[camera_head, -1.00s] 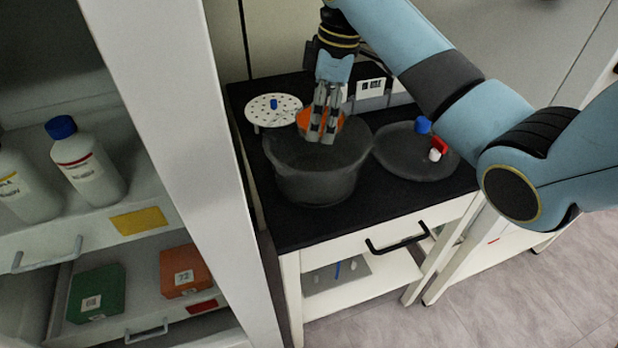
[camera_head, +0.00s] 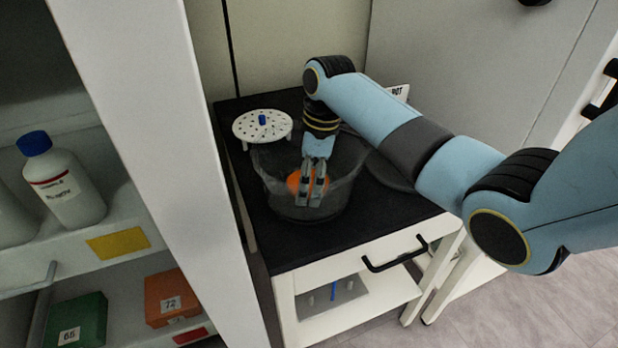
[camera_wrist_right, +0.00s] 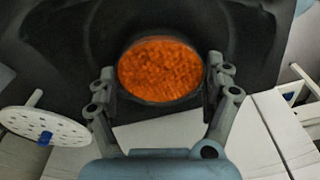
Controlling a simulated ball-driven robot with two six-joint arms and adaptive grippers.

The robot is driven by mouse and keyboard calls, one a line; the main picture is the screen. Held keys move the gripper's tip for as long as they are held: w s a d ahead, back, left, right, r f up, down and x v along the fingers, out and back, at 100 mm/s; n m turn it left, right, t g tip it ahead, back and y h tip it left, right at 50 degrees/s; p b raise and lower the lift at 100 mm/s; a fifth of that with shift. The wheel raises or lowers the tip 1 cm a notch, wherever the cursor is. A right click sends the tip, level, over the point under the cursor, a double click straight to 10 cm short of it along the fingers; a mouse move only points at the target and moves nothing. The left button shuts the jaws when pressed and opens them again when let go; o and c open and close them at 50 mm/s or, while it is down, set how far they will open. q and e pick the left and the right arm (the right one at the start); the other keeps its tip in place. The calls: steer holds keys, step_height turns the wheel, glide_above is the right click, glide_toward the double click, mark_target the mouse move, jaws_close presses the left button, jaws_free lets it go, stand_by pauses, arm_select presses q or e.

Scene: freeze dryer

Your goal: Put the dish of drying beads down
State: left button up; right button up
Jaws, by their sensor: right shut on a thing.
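The dish of orange drying beads (camera_head: 293,181) shows partly behind my right gripper's fingers in the camera_head view. In the right wrist view the dish (camera_wrist_right: 160,68) is round and full of orange beads. My right gripper (camera_head: 312,198) is shut on the dish, with a finger on each side of it in the wrist view (camera_wrist_right: 160,82). The dish and fingertips appear within the outline of the dark see-through bowl (camera_head: 345,197). I cannot tell whether the dish touches the bowl's floor. My left gripper is in neither view.
A white perforated plate with a blue knob (camera_head: 262,126) stands left of the bowl on the black worktop (camera_head: 385,215). The dark lid (camera_head: 392,172) lies right of the bowl, mostly behind my arm. A shelf cabinet with a blue-capped bottle (camera_head: 65,182) stands at left.

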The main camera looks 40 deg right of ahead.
steer(key=o, duration=1)
steer(key=shift+o, duration=0.2)
step_height(320, 180, up, 12)
steer(key=s+d, duration=0.1)
steer(key=shift+d+p, duration=0.25)
steer(key=shift+p, duration=0.2)
